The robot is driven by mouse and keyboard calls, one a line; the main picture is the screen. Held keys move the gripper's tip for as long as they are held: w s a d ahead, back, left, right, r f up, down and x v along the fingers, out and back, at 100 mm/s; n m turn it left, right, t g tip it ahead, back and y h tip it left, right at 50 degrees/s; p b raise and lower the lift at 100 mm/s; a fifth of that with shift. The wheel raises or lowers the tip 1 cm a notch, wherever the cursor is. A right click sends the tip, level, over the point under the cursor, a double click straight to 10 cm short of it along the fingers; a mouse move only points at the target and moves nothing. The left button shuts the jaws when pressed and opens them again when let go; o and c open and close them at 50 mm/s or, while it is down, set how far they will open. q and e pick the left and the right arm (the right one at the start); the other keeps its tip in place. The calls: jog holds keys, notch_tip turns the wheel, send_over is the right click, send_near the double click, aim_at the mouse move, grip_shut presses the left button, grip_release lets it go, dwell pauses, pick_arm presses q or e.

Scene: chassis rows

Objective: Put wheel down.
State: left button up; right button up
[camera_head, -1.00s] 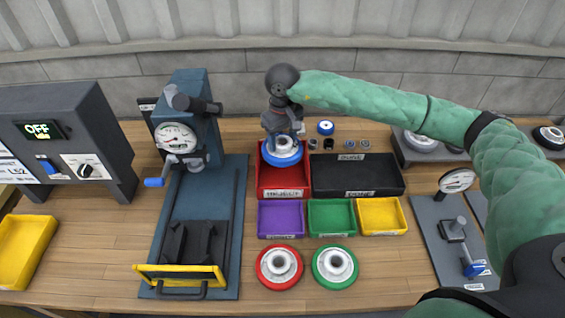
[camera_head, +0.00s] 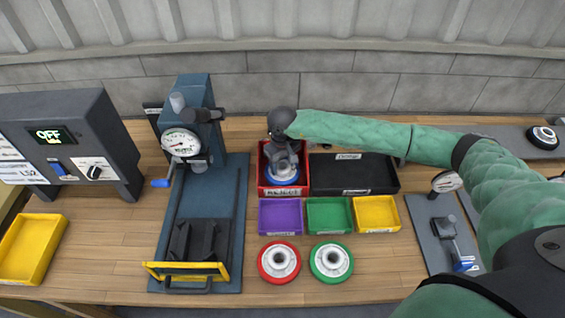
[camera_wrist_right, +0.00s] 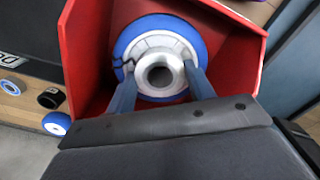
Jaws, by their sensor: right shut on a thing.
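A wheel with a blue rim and grey hub (camera_wrist_right: 158,66) is inside the red bin (camera_wrist_right: 88,90) labelled REJECT. In the head view the blue wheel (camera_head: 283,178) shows low in the red bin (camera_head: 291,191), partly covered by my gripper. My right gripper (camera_head: 283,166) reaches down into the bin from above. In the wrist view the two fingers of my right gripper (camera_wrist_right: 158,78) are on either side of the hub, shut on it. Whether the wheel touches the bin floor I cannot tell. My left gripper is out of view.
A black bin (camera_head: 352,176) adjoins the red one on its right. Purple (camera_head: 281,230), green (camera_head: 329,229) and yellow (camera_head: 377,227) trays stand in front. A red wheel (camera_head: 279,262) and a green wheel (camera_head: 331,262) lie nearer. A blue press (camera_head: 196,130) stands left.

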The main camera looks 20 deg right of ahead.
jog(key=shift+f, duration=0.3)
jog(key=shift+f, duration=0.1)
jog(key=o, duration=1.2)
jog(key=shift+o, duration=0.2)
